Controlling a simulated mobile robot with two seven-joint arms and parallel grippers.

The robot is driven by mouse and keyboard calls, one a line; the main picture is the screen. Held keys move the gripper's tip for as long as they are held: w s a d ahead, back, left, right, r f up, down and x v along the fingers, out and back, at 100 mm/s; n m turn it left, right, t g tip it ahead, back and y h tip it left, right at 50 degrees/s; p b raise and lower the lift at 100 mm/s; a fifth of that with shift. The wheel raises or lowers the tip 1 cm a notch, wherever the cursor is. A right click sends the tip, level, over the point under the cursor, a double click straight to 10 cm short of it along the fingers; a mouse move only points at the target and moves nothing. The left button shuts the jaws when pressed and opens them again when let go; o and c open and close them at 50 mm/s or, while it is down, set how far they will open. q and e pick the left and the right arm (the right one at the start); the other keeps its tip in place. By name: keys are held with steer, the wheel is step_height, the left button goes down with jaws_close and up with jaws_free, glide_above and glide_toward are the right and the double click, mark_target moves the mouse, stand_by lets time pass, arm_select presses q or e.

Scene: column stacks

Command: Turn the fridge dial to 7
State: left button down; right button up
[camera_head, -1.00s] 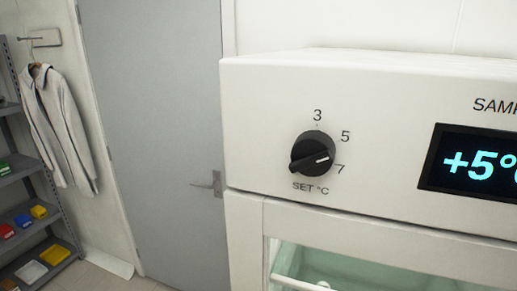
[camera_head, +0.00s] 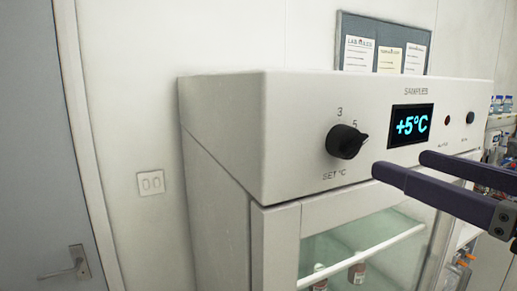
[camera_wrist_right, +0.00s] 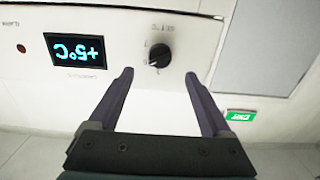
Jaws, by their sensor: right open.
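The fridge dial (camera_head: 346,141) is a black round knob on the white front panel, with 3 and 5 printed above it and SET °C below. Its pale pointer line faces right, below the 5; the 7 is hard to make out now. It also shows in the right wrist view (camera_wrist_right: 158,54), upside down. My right gripper (camera_head: 402,165) is open and empty, to the right of the dial and slightly lower. In the right wrist view its fingers (camera_wrist_right: 159,74) frame the dial from a distance, not touching it. My left gripper is not in view.
The display (camera_head: 411,124) beside the dial reads +5°C. Below is the fridge's glass door (camera_head: 400,230) with a white bar and small bottles behind it. A grey door (camera_head: 30,150) stands at left. The space in front of the dial looks clear.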

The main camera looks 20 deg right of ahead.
mark_target(358, 148)
steer(key=w+p, duration=0.1)
steer(key=w, duration=0.1)
steer(key=w+p, duration=0.1)
steer(key=w, duration=0.2)
steer(key=w+p, duration=0.1)
steer(key=w, duration=0.1)
steer(key=shift+w+a+r+p, duration=0.1)
steer(key=shift+w+a+p, duration=0.1)
steer(key=shift+a+p, duration=0.1)
steer(key=shift+w, duration=0.35)
jaws_close()
